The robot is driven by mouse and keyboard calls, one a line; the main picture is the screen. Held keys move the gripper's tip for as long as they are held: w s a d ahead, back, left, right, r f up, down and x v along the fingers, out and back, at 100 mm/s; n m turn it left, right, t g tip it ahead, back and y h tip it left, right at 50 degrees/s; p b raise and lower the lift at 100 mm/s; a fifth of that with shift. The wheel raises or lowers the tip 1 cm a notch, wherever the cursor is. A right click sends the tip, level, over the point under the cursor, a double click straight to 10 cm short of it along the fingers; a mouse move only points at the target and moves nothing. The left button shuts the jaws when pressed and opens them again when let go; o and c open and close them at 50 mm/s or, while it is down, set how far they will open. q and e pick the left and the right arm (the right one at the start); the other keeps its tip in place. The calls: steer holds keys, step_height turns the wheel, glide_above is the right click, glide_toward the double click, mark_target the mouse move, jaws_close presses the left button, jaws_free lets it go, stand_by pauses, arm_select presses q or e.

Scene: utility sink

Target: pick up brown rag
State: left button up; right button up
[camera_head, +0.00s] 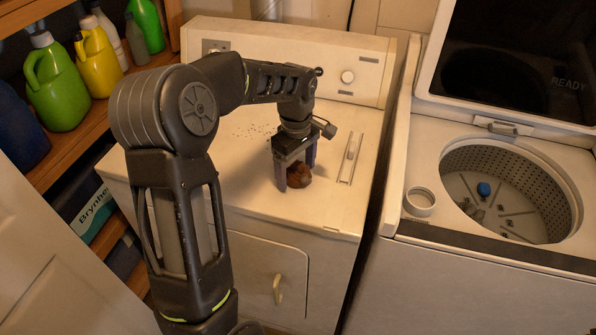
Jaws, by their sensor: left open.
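The brown rag (299,176) is a small crumpled lump on the white top of the dryer (245,185). My left gripper (295,178) points down over it, with one finger on each side of the rag. The fingers are open. Whether they touch the rag cannot be told. The gripper hides the rag's upper part. My right gripper does not show.
Shelves with bottles (55,85) are at left. Dark specks and a slot lie on the dryer top, whose front is clear.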

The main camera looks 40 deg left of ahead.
arm_select(q)
steer(key=shift+c, duration=0.3)
steer(key=c, duration=1.3)
